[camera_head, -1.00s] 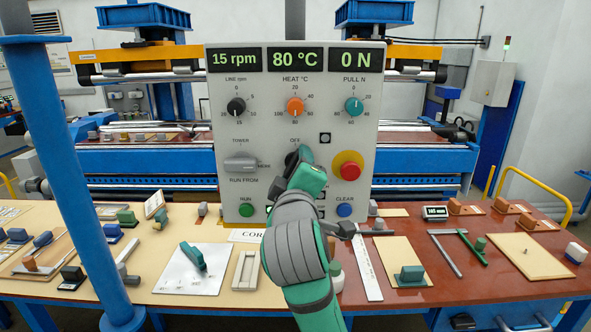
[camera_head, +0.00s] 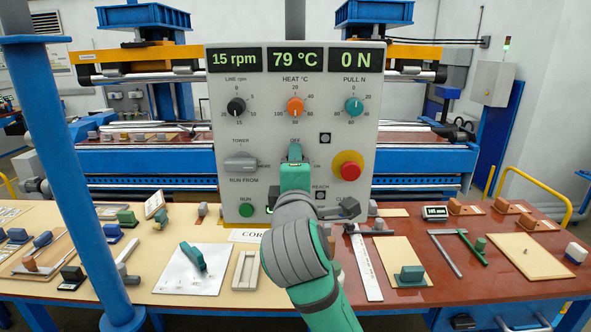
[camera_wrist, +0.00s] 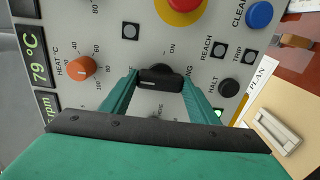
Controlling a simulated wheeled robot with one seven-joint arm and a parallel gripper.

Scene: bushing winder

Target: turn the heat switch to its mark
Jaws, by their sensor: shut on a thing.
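The heat switch (camera_wrist: 160,78) is a black knob on the grey control panel (camera_head: 220,130). In the wrist view it sits between the two green fingers of my gripper (camera_wrist: 158,84), which is shut on it. A pale line shows on the switch's face, and an ON label (camera_wrist: 172,47) is on the panel beside it. In the head view my gripper (camera_head: 294,158) is at the panel below the OFF label (camera_head: 295,140) and hides most of the switch. I cannot tell which mark the switch points to.
The orange HEAT dial (camera_head: 295,107) is above the switch, and the red emergency button (camera_head: 347,168) is close on its right. The TOWER selector (camera_head: 240,163) is on its left. The display (camera_head: 295,60) reads 79 °C. The table (camera_head: 400,300) below holds several tools and boards.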

